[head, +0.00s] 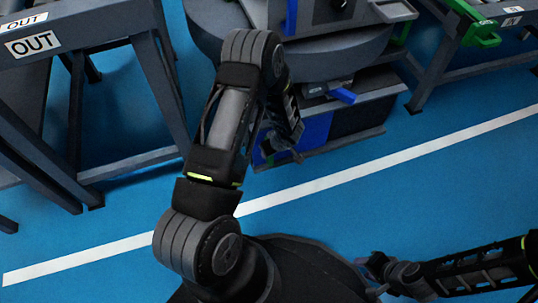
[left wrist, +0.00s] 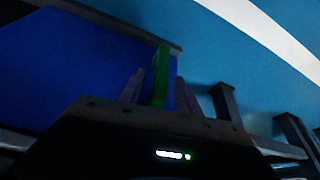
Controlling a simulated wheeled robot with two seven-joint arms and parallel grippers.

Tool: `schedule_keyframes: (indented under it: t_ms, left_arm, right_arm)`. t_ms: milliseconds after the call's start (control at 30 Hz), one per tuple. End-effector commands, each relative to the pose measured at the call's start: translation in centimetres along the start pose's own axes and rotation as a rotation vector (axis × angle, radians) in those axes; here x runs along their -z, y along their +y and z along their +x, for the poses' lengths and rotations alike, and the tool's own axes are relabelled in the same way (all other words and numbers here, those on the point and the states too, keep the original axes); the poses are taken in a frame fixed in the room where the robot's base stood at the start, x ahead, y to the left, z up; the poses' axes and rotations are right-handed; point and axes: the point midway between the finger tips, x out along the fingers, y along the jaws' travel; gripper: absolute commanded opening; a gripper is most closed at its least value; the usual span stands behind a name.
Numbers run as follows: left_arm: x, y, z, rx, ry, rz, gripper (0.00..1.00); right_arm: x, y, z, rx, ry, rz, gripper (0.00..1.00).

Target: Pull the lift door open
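A blue panel, which looks like the lift door (left wrist: 70,65), fills the left of the left wrist view. A green upright handle (left wrist: 160,75) stands in front of its right part. My left gripper (left wrist: 158,92) is open, with one finger on each side of the handle in the picture; I cannot tell whether either touches it. In the head view my left gripper (head: 285,150) points down beside the lower blue part of the machine (head: 312,132), and my arm hides its fingertips and the handle. My right gripper (head: 372,275) is low at the right, empty, its fingers apart.
A grey frame table with OUT labels (head: 33,44) stands at the left. A round grey machine top (head: 340,55) is at the top middle, above the blue part. Another frame with a green part (head: 482,35) is at the top right. Blue floor with a white line (head: 400,155) is clear in front.

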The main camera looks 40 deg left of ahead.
Motion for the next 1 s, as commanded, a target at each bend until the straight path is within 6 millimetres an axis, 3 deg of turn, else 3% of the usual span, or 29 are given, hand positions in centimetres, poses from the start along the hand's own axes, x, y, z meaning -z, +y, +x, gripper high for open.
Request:
schedule_keyframes:
  t_ms: [33, 233, 633, 1000]
  left_arm:
    - [-0.2, -0.1, 1.4, 0.001, 0.0, 0.0, 0.4]
    - [-0.1, 0.0, 4.0, 0.001, 0.001, 0.0, 0.4]
    - [0.0, 0.0, 4.5, 0.0, 0.0, 0.001, 0.39]
    - [0.0, 0.0, 4.5, 0.0, 0.0, 0.001, 0.09]
  right_arm:
    - [0.0, 0.3, 1.0, 0.0, 0.002, 0.0, 0.36]
    - [0.2, 0.7, 2.1, 0.002, 0.007, 0.002, 0.36]
    - [0.3, 0.7, 2.2, 0.003, 0.007, 0.002, 0.36]
    - [0.3, 0.8, 2.2, 0.003, 0.006, 0.002, 0.36]
